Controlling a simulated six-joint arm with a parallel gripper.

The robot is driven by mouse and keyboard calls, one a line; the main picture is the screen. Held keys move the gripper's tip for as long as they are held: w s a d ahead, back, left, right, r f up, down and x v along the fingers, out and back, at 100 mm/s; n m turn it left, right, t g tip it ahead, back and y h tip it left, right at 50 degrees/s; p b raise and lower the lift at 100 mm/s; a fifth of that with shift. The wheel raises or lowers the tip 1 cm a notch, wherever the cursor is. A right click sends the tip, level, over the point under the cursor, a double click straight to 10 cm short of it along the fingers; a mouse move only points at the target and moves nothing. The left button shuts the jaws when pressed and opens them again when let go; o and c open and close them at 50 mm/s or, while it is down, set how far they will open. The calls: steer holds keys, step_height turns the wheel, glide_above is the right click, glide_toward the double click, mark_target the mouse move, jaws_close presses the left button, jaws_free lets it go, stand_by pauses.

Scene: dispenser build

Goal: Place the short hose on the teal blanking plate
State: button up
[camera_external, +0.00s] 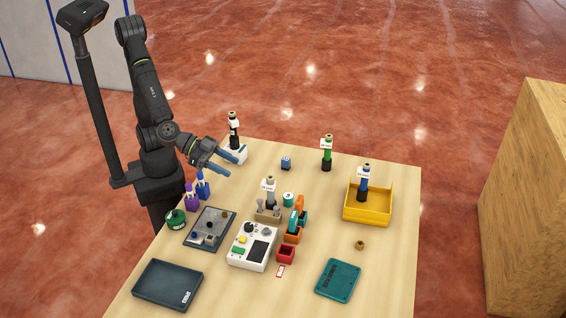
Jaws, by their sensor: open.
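The teal blanking plate (338,281) lies flat at the front right of the table, with dark lettering on it and nothing on top. I cannot tell for sure which thing is the short hose. My gripper (233,164) is open and empty above the table's back left, close to the white block and far from the plate.
The yellow tray (367,216) stands at the right. A small brass ring (360,245) lies between it and the plate.

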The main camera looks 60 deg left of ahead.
mark_target(262, 183)
steer(key=x, duration=1.1)
steer(key=shift+w+f, duration=0.1)
steer(key=shift+f, duration=0.05)
steer(key=shift+x, duration=3.05)
steer(key=shift+d+r, duration=0.1)
steer(key=shift+r, duration=0.1)
jaws_close()
